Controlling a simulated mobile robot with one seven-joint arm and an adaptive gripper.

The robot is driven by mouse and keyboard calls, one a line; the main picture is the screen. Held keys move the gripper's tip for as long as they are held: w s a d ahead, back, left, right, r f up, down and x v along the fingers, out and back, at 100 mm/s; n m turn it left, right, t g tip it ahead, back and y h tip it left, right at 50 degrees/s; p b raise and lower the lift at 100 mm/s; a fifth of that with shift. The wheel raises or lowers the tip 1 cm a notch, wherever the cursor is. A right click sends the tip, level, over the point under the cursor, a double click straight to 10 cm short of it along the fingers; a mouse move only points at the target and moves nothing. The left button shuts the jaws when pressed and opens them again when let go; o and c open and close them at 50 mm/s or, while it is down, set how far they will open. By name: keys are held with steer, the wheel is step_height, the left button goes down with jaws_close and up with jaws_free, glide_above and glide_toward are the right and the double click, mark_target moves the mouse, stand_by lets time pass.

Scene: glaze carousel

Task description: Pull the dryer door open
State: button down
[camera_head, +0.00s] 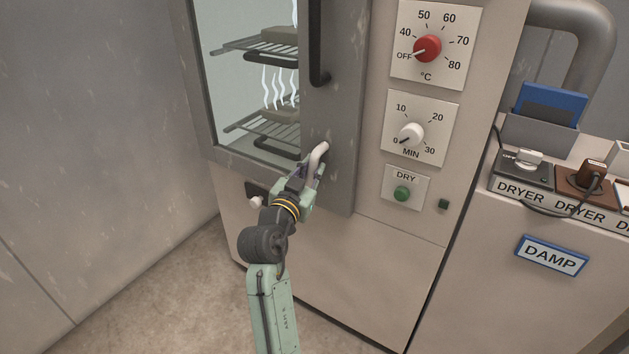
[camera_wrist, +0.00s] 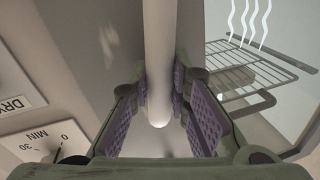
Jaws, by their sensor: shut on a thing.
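The dryer door (camera_head: 338,150) is a grey frame around a glass window, on the front of a beige cabinet. It looks flush with the cabinet; I cannot see a clear gap at its edge. A pale, rounded handle (camera_head: 321,151) sticks out from the lower right of the door frame. My gripper (camera_head: 313,168) is shut on this handle. In the wrist view the pale handle (camera_wrist: 158,50) runs down between the two purple-padded fingers, its rounded end showing between them. A black vertical bar (camera_head: 317,55) is fixed higher on the door frame.
Behind the glass, wire racks (camera_head: 262,45) hold steaming pieces. Right of the door are a red temperature knob (camera_head: 427,47), a white minutes knob (camera_head: 411,134) and a green DRY button (camera_head: 402,193). A counter with a DAMP sign (camera_head: 551,256) stands at right. The floor at left is clear.

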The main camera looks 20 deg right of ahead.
mark_target(308, 138)
steer(key=m+b, duration=0.2)
steer(key=b, duration=0.1)
steer(key=w+a+m+b, duration=0.1)
steer(key=b, duration=0.2)
steer(key=shift+w+f+m+h, duration=0.1)
steer(key=shift+f+m+h, duration=0.1)
steer(key=shift+m+h, duration=0.2)
steer(key=r+m+b, duration=0.1)
steer(key=m+b, duration=0.2)
steer(key=b, duration=0.1)
steer(key=w+a+r+m+h+b, duration=0.1)
steer(key=m+b, duration=0.2)
steer(key=b, duration=0.1)
steer(key=m+h+b, duration=0.1)
steer(key=m+b, duration=0.2)
steer(key=b, duration=0.1)
steer(key=shift+w+a+r, duration=0.15)
steer(key=shift+w+r, duration=0.15)
steer(key=shift+r, duration=0.1)
steer(key=shift+w+r+m+g+h+b, duration=0.1)
steer(key=shift+r+m+g+h+b, duration=0.25)
steer(key=shift+m+b, duration=0.6)
steer(key=shift+r+m+g+h+b, duration=0.15)
steer(key=shift+r+m+b, duration=0.45)
steer(key=shift+m, duration=0.55)
steer(key=shift+a, duration=0.1)
